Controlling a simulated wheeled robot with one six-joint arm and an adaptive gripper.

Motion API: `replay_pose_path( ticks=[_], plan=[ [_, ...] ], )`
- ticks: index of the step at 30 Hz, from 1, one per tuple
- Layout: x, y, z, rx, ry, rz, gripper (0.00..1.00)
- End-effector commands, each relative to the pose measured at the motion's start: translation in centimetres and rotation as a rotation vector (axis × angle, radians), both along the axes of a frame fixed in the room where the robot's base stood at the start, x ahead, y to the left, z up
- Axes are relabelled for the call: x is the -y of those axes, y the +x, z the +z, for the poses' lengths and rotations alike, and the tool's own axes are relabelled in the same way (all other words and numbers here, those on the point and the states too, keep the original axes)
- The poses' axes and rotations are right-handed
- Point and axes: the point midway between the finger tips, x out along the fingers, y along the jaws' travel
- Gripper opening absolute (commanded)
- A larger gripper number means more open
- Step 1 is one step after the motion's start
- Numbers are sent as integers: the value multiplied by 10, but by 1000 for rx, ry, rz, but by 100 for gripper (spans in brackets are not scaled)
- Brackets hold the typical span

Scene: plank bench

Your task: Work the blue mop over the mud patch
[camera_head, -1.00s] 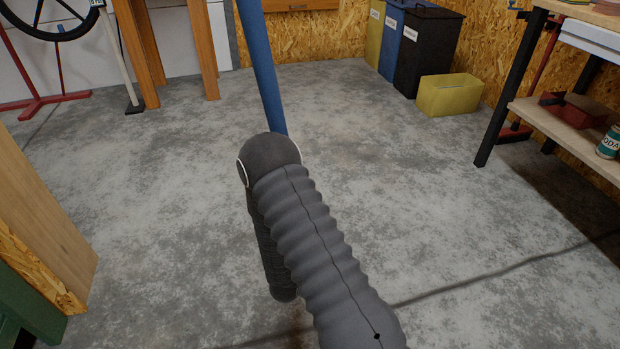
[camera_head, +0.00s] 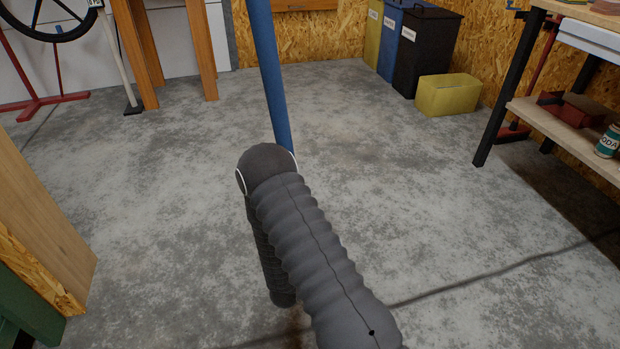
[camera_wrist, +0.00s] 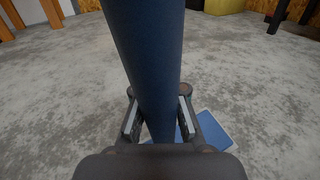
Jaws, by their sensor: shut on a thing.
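The blue mop's handle (camera_head: 272,85) rises in front of my arm in the head view, leaning slightly left toward its top. In the wrist view the handle (camera_wrist: 148,60) stands between the fingers of my gripper (camera_wrist: 158,118), which is shut on it. Part of the flat blue mop head (camera_wrist: 214,130) shows on the floor to the right beyond the fingers; the rest is hidden by my gripper. A faint brownish mud patch (camera_head: 294,320) shows at the bottom of the head view, mostly covered by my arm. I cannot tell whether the mop head touches it.
Open concrete floor (camera_head: 420,200) lies around the mop. A wooden panel (camera_head: 40,220) stands at left and a shelf bench (camera_head: 570,125) at right. A yellow box (camera_head: 447,95) and bins (camera_head: 425,50) stand at the back right. Wooden legs (camera_head: 200,50) are at the back left.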

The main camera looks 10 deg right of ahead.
Motion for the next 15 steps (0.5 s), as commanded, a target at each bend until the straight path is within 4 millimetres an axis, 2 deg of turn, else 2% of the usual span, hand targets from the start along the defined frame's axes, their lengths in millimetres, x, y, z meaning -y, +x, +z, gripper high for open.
replay_pose_path(
  ticks=[1, 8, 11, 15],
  plan=[
    [-5, -3, -11, -24, 5, 15, 0],
    [-5, -2, -11, -24, 6, 15, 0],
    [-5, 6, -11, -21, 7, 15, 0],
    [-4, 29, -10, -18, 7, 12, 0]
  ],
)
